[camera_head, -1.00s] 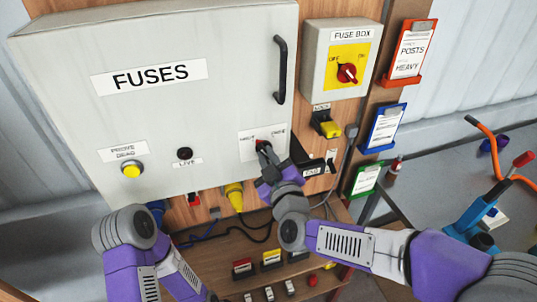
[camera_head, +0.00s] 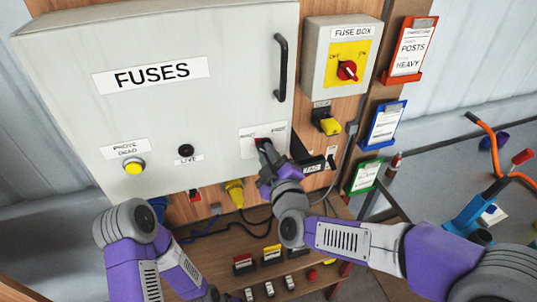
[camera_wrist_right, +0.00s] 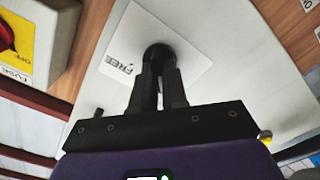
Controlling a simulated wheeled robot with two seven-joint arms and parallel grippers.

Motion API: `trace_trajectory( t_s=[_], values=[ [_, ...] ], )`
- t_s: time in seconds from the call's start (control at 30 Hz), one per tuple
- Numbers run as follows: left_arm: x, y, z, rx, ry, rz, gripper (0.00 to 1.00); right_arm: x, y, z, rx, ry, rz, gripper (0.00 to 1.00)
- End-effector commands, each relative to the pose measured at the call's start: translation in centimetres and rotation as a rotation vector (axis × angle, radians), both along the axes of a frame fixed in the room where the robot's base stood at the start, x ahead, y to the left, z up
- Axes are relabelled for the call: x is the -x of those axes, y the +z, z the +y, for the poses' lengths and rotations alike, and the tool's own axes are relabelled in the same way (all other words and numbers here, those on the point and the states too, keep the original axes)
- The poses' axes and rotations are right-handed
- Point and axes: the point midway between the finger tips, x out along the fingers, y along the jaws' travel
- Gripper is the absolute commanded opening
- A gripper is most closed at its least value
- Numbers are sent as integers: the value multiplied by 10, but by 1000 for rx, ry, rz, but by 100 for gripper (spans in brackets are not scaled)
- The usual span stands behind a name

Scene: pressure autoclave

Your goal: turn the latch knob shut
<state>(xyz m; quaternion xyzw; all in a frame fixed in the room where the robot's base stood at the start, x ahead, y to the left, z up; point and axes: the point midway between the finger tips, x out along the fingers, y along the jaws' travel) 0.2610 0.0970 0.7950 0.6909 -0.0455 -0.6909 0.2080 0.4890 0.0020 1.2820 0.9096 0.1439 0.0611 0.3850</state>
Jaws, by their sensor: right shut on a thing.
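The latch knob (camera_wrist_right: 158,50) is a small dark round knob on a white label plate at the lower right of the grey FUSES cabinet door (camera_head: 226,75). The plate reads FREE on one side in the wrist view; its other word is too small to read. My right gripper (camera_wrist_right: 159,72) is shut on the knob, its two black fingers reaching straight to it. In the head view my right gripper (camera_head: 264,146) covers most of the knob, so its pointing direction is hidden. My left arm shows at the lower left; its gripper is out of view.
A FUSE BOX (camera_head: 313,60) with a red rotary switch (camera_head: 347,71) stands right of the cabinet. A black door handle (camera_head: 281,68) is above the knob. A wooden shelf lies below.

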Motion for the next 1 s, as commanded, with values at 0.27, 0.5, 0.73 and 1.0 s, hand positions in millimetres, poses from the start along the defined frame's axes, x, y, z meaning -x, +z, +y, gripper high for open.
trace_trajectory(
  t_s=[0.27,0.5,0.73,1.0],
  values=[
    [0,0,0,0,0,0,0,0,0,0,1,1,0,38],
    [0,0,0,0,0,0,0,2,0,-1,0,1,-1,38],
    [0,-2,0,0,0,0,0,32,0,-10,0,1,-1,38],
    [0,-3,0,0,0,0,0,66,1,-21,1,2,-1,38]
  ],
)
